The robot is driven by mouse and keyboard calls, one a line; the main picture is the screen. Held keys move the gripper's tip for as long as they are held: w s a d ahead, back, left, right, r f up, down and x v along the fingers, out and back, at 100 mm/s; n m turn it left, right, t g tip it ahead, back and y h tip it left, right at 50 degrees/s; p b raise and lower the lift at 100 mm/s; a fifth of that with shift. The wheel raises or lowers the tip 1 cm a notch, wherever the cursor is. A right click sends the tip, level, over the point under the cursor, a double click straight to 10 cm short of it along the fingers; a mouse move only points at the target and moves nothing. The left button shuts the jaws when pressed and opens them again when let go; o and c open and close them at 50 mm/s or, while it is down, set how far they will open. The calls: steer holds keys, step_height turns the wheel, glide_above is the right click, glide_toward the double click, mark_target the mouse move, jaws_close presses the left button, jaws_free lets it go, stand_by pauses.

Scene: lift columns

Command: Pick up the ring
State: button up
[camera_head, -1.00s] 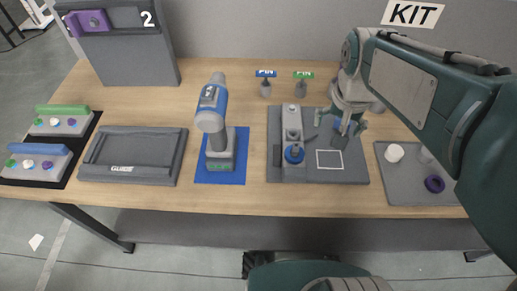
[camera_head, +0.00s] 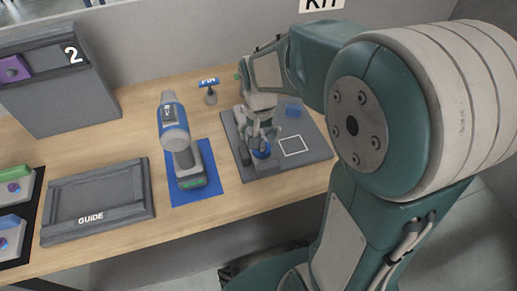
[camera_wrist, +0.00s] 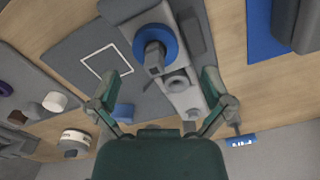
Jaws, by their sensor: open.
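A blue ring (camera_head: 261,152) sits on the grey fixture board, at the near end of a raised grey block. In the wrist view the blue ring (camera_wrist: 172,47) surrounds a grey peg (camera_wrist: 154,57). My gripper (camera_head: 264,137) is just above that block, close to the blue ring. In the wrist view my gripper (camera_wrist: 167,80) has its fingers spread wide and nothing between them is held; the ring lies ahead of the fingertips. A purple ring (camera_wrist: 5,88) shows at the left edge of the wrist view. I cannot tell whether my fingers touch anything.
The board (camera_head: 318,153) has a white square outline and a small blue block (camera_head: 293,110). A blue-grey power tool (camera_head: 174,125) stands on a blue mat to the left. A GUIDE tray (camera_head: 97,204) lies further left. A PIN-marked stand (camera_head: 210,92) is behind.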

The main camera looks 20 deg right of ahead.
steer(key=f, duration=0.2)
steer(key=d+f, duration=0.1)
steer(key=f, duration=0.1)
steer(key=shift+w+f, duration=0.15)
steer(key=shift+f, duration=0.1)
steer(key=shift+a, duration=0.3)
steer(key=c, duration=1.2)
steer(key=shift+c, duration=0.3)
steer(key=shift+d, duration=0.1)
step_height(320, 180, up, 10)
steer(key=shift+r, duration=0.15)
